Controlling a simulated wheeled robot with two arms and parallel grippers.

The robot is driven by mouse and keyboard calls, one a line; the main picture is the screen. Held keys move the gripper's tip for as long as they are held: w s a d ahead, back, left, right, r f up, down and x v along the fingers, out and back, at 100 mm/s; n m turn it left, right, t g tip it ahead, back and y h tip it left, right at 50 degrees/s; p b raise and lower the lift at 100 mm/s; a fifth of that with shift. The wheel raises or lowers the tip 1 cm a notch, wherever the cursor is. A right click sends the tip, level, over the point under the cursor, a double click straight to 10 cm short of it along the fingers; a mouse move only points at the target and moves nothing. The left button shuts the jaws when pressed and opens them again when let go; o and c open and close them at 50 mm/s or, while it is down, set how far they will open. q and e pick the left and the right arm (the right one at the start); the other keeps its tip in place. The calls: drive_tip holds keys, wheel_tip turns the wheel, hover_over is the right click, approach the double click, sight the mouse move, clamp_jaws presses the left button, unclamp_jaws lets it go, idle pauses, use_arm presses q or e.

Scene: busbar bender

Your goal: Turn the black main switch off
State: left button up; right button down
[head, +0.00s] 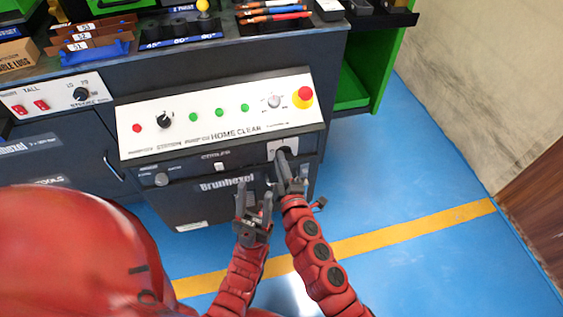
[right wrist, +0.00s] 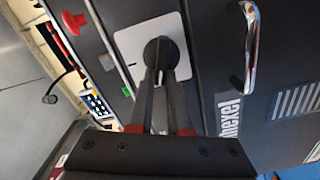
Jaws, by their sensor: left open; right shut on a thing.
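The black main switch (right wrist: 161,46) is a round dark knob on a pale square plate (right wrist: 128,44). In the head view the plate (head: 273,144) is at the right end of the machine's front, below the white control panel. My right gripper (head: 287,165) reaches up to the switch and is shut on it. In the right wrist view its two fingers (right wrist: 161,80) meet the knob, and their tips hide part of it. The knob's exact angle cannot be told. My left gripper (head: 254,204) is open and empty, lower and to the left, in front of the machine.
The white control panel (head: 200,140) has several green buttons, knobs and a red emergency stop (head: 305,94) above the switch. A metal handle (right wrist: 248,48) stands out beside the plate in the right wrist view. Blue floor (head: 430,150) is clear to the right.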

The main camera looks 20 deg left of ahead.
drive_tip(key=shift+s+f+n+b, duration=0.1)
drive_tip(key=shift+f+n+b, duration=0.1)
drive_tip(key=shift+n, duration=0.9)
drive_tip(key=shift+f+n+b, duration=0.15)
drive_tip(key=shift+f+n, duration=0.05)
drive_tip(key=shift+n, duration=0.9)
drive_tip(key=c, duration=0.9)
unclamp_jaws()
drive_tip(key=shift+o, duration=0.2)
drive_tip(key=v, duration=1.7)
drive_tip(key=shift+s+d, duration=0.1)
